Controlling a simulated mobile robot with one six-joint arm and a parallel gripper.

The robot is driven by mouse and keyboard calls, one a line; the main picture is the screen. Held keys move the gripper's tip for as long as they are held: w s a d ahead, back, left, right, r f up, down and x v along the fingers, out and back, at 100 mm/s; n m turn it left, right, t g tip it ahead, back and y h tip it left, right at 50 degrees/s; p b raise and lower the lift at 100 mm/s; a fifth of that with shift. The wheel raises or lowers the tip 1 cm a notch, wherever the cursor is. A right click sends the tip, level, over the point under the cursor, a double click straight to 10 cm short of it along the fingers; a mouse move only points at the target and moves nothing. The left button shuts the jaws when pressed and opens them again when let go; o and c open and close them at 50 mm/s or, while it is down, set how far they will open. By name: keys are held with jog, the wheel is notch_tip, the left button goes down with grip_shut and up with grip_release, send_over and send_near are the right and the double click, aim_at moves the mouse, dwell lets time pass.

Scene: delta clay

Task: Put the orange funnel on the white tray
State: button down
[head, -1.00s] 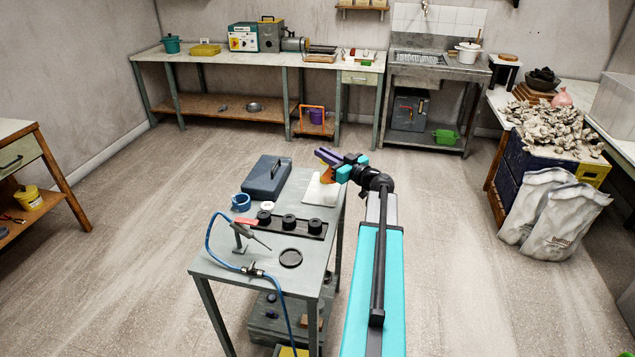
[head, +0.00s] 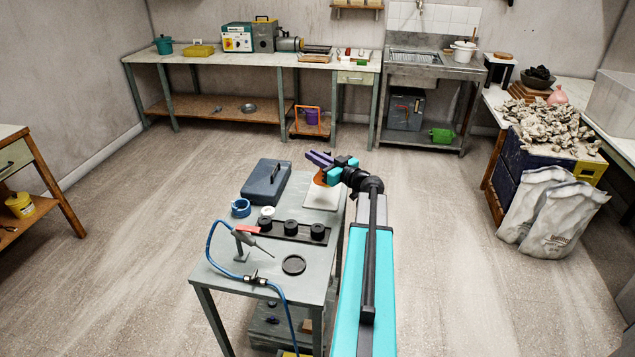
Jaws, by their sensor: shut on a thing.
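My gripper (head: 322,162), with purple fingers and turquoise and black parts, is over the far right end of the grey metal table. It is shut on the orange funnel (head: 320,178), which shows just below the fingers and is partly hidden by them. The white tray (head: 322,199) lies flat on the table directly below in the picture. The funnel overlaps the tray's far edge in this view. I cannot tell whether the funnel touches the tray.
A dark blue-grey case (head: 267,184) lies left of the tray. A blue tape roll (head: 240,207), a black rack with round black pieces (head: 291,229), a black ring (head: 293,265) and a stand with a blue hose (head: 241,243) occupy the nearer tabletop.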

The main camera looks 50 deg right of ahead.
jog(key=shift+f, duration=2.3)
jog(key=shift+f+p, duration=0.15)
jog(key=shift+p, duration=0.15)
jog(key=shift+f, duration=1.75)
jog(key=c, duration=1.8)
grip_release()
jog(key=shift+s+a+b, duration=0.2)
jog(key=shift+s+b, duration=0.75)
jog(key=shift+s, duration=5.1)
